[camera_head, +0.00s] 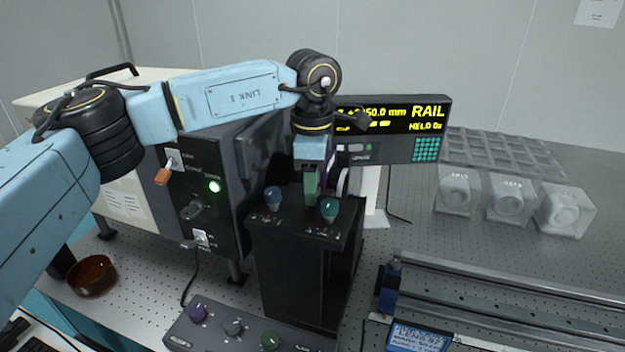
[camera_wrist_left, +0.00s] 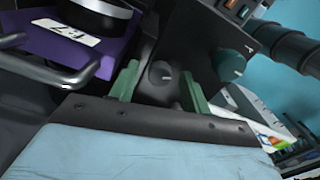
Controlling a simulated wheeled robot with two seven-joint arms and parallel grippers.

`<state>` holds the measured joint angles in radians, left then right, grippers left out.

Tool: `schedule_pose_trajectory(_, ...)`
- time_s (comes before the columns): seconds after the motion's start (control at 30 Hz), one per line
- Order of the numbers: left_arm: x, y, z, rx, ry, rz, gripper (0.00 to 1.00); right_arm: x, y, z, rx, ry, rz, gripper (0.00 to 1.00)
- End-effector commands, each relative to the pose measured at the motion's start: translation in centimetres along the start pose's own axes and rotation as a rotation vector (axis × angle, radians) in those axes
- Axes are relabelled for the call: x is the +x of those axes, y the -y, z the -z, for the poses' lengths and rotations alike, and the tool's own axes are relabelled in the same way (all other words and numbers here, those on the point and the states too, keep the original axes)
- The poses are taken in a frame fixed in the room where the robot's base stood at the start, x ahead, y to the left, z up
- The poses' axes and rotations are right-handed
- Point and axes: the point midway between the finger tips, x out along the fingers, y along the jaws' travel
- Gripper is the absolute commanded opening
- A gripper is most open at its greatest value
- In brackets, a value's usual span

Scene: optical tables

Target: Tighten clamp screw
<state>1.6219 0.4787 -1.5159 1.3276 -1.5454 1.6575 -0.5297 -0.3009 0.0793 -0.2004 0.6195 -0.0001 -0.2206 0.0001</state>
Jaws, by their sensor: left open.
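My left gripper (camera_head: 311,190) hangs fingers down over the top of a black stand (camera_head: 300,240), between a blue knob (camera_head: 273,198) and a teal knob (camera_head: 329,208). In the left wrist view, its green fingers (camera_wrist_left: 160,86) are open, with a dark round knob (camera_wrist_left: 162,72) showing between them. That knob bears a pale mark; I cannot tell whether the fingers touch it. The teal knob also shows in the left wrist view (camera_wrist_left: 231,65), right of the fingers. No visible label tells which part is the clamp screw. My right gripper is not in view.
A purple block (camera_wrist_left: 80,42) with a metal handle is left of the fingers. A black control box (camera_head: 190,200) stands left of the stand. A knob panel (camera_head: 245,330) lies in front, metal rails (camera_head: 500,290) at right, an amber dish (camera_head: 92,276) at left. Clear cubes stand at right.

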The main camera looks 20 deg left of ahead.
Motion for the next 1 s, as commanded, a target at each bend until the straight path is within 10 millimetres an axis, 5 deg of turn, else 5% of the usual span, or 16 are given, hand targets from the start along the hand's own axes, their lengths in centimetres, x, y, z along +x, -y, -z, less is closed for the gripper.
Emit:
schedule_pose_trajectory(0.17, 0.00, 0.00, 0.01, 0.000, 0.000, 0.000, 0.48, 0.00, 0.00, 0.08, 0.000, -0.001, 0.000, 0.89)
schedule_pose_trajectory(0.5, -0.04, 0.00, 0.00, 0.000, 0.000, 0.000, 0.03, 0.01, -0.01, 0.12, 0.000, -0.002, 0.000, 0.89)
schedule_pose_trajectory(1.0, -0.05, -0.03, -0.03, -0.138, 0.000, 0.000, 0.03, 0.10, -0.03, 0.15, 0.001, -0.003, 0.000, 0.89)
